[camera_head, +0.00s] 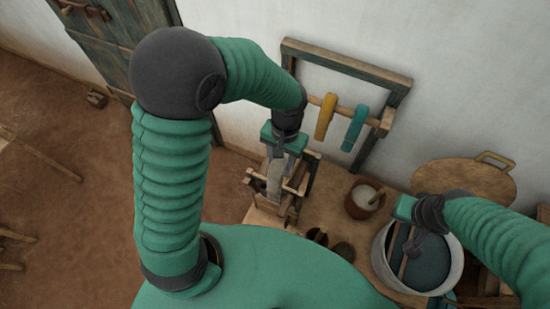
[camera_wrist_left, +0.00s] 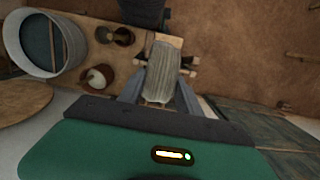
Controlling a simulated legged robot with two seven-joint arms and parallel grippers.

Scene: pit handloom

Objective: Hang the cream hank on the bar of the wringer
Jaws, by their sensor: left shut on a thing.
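My left gripper (camera_head: 279,157) is shut on the cream hank (camera_head: 275,182), which hangs below its fingers at the wooden wringer (camera_head: 294,203). In the left wrist view the pale, ribbed hank (camera_wrist_left: 162,70) lies between the two grey fingers, with wooden parts of the wringer (camera_wrist_left: 188,65) behind it. The hank hides much of the wringer, and I cannot tell whether it touches the bar. My right gripper (camera_head: 404,218) is over the white vat at the right; its jaws are not clear.
A wall rack (camera_head: 345,65) holds a yellow hank (camera_head: 326,116) and a teal hank (camera_head: 355,128) on its peg. A brown pot (camera_head: 357,206) stands right of the wringer. The white vat (camera_head: 453,272) holds dark blue liquid. Small dark bowls (camera_head: 342,250) sit near the bench front.

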